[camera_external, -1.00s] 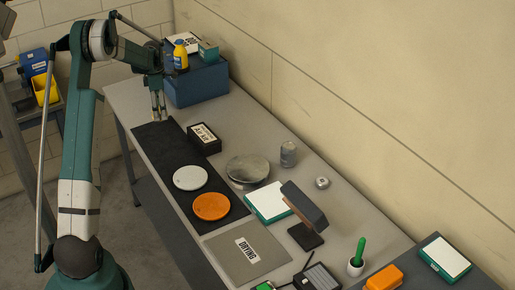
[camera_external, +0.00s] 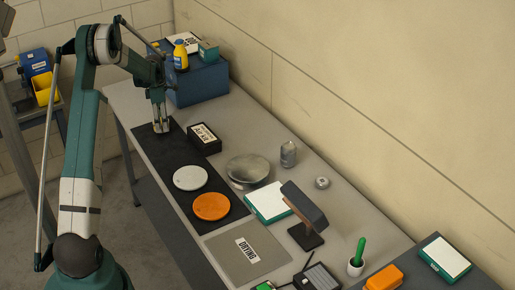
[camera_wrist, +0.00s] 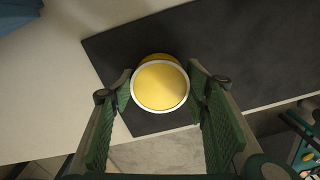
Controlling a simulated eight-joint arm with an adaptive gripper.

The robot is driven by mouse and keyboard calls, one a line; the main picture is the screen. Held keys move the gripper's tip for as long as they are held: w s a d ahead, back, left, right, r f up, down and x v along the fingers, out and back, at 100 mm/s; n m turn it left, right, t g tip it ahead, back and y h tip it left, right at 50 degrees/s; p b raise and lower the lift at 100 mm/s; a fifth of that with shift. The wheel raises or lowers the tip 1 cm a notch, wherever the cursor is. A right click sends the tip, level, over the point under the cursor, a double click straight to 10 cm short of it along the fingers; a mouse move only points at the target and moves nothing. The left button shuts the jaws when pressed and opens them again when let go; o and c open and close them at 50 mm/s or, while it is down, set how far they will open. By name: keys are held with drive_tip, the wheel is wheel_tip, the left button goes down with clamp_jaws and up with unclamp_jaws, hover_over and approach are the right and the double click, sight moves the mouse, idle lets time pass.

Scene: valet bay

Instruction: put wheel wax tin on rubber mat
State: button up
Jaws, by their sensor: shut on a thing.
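A round yellow tin with a white rim (camera_wrist: 160,86), which I take for the wheel wax tin, sits between the two fingers of my gripper (camera_wrist: 161,92) in the wrist view. The fingers are shut on its sides. In the external view my gripper (camera_external: 161,128) points down over the far end of the black rubber mat (camera_external: 158,152). The mat also shows under the tin in the wrist view (camera_wrist: 250,60), near its corner. I cannot tell whether the tin touches the mat.
A white disc (camera_external: 190,177) and an orange disc (camera_external: 211,206) lie on the mat's nearer part. A black labelled box (camera_external: 205,140) stands right of the gripper. A blue box (camera_external: 197,84) with items on top stands behind. A metal bowl (camera_external: 248,168) is farther right.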

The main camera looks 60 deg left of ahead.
drive_tip(key=shift+f, duration=0.45)
drive_tip(key=shift+f, duration=0.2)
drive_tip(key=o, duration=1)
drive_tip(key=shift+r, duration=0.2)
wheel_tip(320, 180, up, 12)
drive_tip(key=shift+a, duration=0.1)
idle(0.4)
drive_tip(key=shift+w+r, duration=0.1)
idle(0.4)
